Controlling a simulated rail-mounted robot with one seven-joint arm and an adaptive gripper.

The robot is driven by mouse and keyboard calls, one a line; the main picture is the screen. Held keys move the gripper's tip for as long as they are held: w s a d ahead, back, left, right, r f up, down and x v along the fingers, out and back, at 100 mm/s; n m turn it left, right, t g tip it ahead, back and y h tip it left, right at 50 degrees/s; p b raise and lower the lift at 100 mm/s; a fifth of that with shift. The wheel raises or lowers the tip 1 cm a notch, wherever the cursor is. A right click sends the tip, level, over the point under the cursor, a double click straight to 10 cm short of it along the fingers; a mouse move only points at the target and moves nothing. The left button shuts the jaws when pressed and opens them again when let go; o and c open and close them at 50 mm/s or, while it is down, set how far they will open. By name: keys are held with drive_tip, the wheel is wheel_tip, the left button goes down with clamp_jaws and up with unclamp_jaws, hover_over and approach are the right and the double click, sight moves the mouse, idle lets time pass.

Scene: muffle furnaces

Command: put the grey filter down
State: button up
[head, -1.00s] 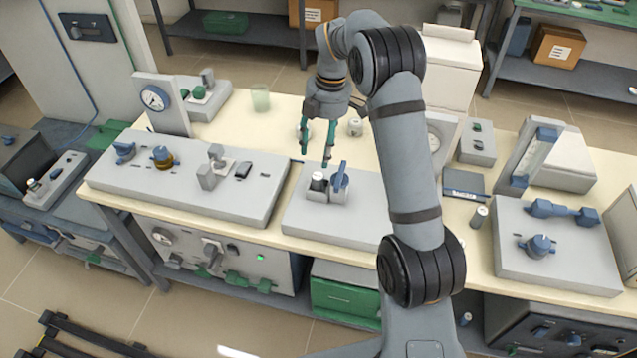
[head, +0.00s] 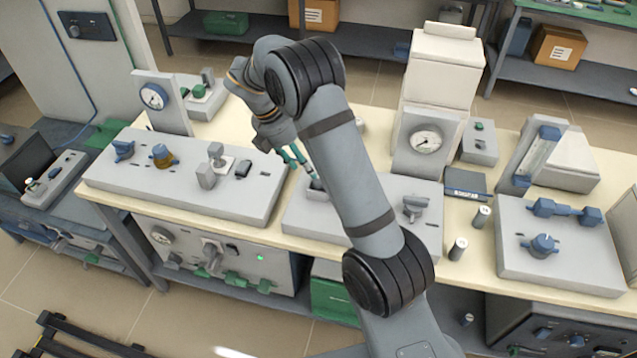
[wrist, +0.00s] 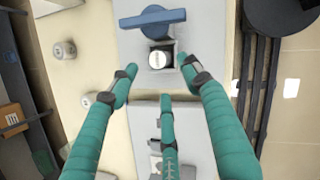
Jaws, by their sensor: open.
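A small round piece with a pale grey-white top (wrist: 155,61), which looks like the grey filter, sits in a dark square socket on a light grey panel (wrist: 191,15) in the wrist view. A blue bar handle (wrist: 153,17) is right beside the socket. My gripper (wrist: 159,72) has its green fingers spread apart near the socket, with nothing between them.
Two small cylinders (wrist: 64,50) (wrist: 88,99) stand on the pale tabletop in the wrist view. In the head view, two more cylinders (head: 482,217) (head: 458,249) stand right of the middle panel.

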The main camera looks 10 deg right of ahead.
drive_tip(key=x, duration=0.6)
drive_tip(key=shift+d+r+p, duration=0.15)
drive_tip(key=shift+d+p, duration=0.1)
drive_tip(key=shift+p, duration=0.15)
drive_tip(key=shift+f, duration=0.3)
drive_tip(key=shift+c, duration=0.7)
clamp_jaws()
drive_tip(key=shift+r, duration=0.1)
